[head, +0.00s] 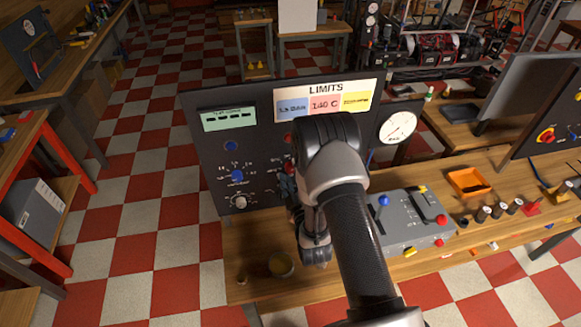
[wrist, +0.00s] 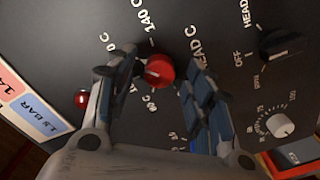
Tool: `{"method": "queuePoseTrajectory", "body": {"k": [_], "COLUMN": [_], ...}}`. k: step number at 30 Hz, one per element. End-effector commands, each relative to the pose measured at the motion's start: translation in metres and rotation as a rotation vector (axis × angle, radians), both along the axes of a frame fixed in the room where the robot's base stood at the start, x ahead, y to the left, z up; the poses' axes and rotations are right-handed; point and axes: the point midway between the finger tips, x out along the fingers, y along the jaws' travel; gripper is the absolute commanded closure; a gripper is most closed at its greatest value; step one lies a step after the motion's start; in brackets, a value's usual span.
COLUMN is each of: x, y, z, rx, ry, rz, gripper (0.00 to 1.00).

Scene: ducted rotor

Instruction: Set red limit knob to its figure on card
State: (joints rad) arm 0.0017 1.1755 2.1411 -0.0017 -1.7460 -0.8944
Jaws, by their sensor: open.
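In the head view my arm hides most of the gripper and knob. The LIMITS card (head: 325,96) on top of the panel shows 140 C on its red patch, between a blue and a yellow patch.
A red lamp (wrist: 82,98) is beside the left finger. A black knob (wrist: 280,46) and a white knob (wrist: 281,126) are on the right in the wrist view. A blue knob (head: 237,175), a round gauge (head: 398,127) and a grey control box (head: 408,220) stand around my arm.

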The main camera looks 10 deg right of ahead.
Motion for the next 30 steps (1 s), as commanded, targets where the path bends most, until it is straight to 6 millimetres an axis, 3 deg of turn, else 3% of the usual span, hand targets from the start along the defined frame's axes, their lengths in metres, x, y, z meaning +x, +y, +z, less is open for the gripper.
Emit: {"method": "queuePoseTrajectory", "body": {"k": [8, 27, 30], "x": [-0.0005, -0.0003, -0.0002], "y": [0.0, 0.0001, 0.0], "z": [-0.0003, -0.0001, -0.0001], "rx": [0.0, 0.0, 0.001], "ry": [0.0, 0.0, 0.0], "rz": [0.0, 0.0, 0.0], "gripper": [0.53, 0.95, 0.97]}}
